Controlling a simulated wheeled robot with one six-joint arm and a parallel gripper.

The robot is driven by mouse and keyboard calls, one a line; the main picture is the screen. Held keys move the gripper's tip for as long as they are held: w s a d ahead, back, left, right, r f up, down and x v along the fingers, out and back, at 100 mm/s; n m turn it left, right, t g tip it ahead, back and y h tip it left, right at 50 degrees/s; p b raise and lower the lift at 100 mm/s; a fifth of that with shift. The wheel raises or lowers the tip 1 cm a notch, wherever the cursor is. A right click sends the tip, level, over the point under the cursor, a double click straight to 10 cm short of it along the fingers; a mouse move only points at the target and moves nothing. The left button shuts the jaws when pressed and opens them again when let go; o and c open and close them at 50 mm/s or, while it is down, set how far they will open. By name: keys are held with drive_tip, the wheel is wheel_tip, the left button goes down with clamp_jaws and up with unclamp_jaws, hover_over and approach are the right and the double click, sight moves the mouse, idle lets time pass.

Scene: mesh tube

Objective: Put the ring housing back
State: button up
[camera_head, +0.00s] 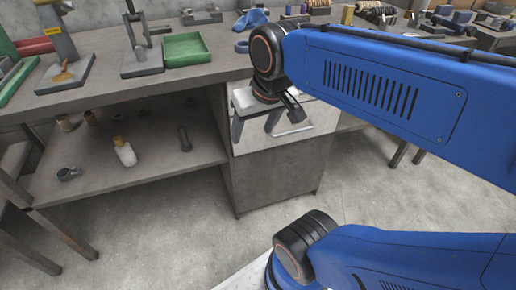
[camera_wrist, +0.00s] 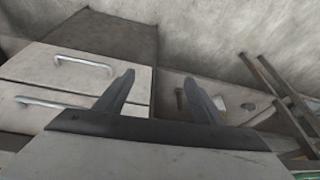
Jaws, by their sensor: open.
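I cannot pick out the ring housing with certainty. A small blue-violet ring-shaped piece (camera_head: 241,47) lies on the workbench top (camera_head: 215,75), left of my arm; it may be the ring housing. My gripper (camera_head: 255,130) hangs in front of the bench's drawer unit, below the top edge. In the wrist view my gripper (camera_wrist: 159,80) has its two dark fingers spread apart, with nothing between them. The ring-shaped piece does not show in the wrist view.
The drawer unit (camera_head: 270,175) has a drawer handle (camera_head: 294,131) close to my gripper. On the lower shelf (camera_head: 150,165) stand a white bottle (camera_head: 125,151), a mug (camera_head: 68,174) and small parts. A green tray (camera_head: 186,50) sits on the bench. The floor ahead (camera_head: 370,195) is clear.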

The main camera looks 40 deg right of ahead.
drive_tip(key=shift+n+t, duration=0.3)
drive_tip(key=shift+n, duration=0.5)
drive_tip(key=s+f, duration=0.2)
drive_tip(key=f, duration=0.1)
drive_tip(key=s+f, duration=0.1)
drive_tip(key=shift+a+f, duration=0.2)
drive_tip(key=shift+a, duration=0.15)
